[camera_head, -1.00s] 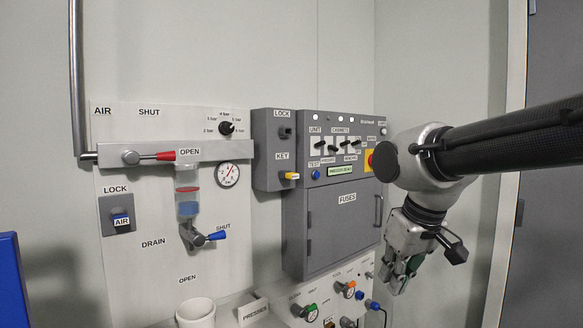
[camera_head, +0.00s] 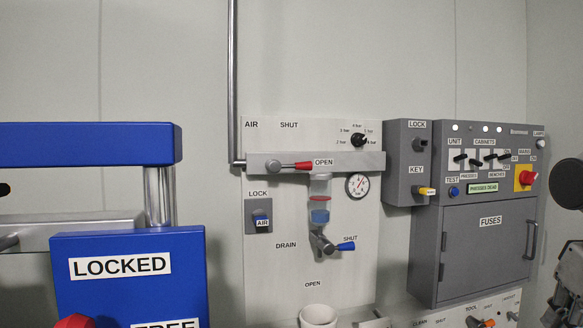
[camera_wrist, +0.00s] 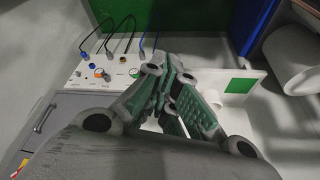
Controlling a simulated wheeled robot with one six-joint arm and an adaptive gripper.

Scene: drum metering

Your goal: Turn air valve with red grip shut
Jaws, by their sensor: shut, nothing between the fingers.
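The air valve with the red grip (camera_head: 298,165) is on the grey bar of the white air panel, in the middle of the head view. Its lever lies level, with the red grip pointing right to the OPEN label (camera_head: 324,162). The SHUT label (camera_head: 289,125) is above the valve. My gripper (camera_wrist: 172,88) fills the middle of the wrist view; its green-padded fingers are together with nothing between them. It is well away from the valve. In the head view only a bit of my arm shows at the right edge.
A blue frame (camera_head: 85,145) and a blue LOCKED box (camera_head: 130,275) stand at the left, near the camera. A grey control cabinet (camera_head: 470,250) is right of the air panel. A blue-handled drain valve (camera_head: 335,246) and a white cup (camera_head: 318,316) are below.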

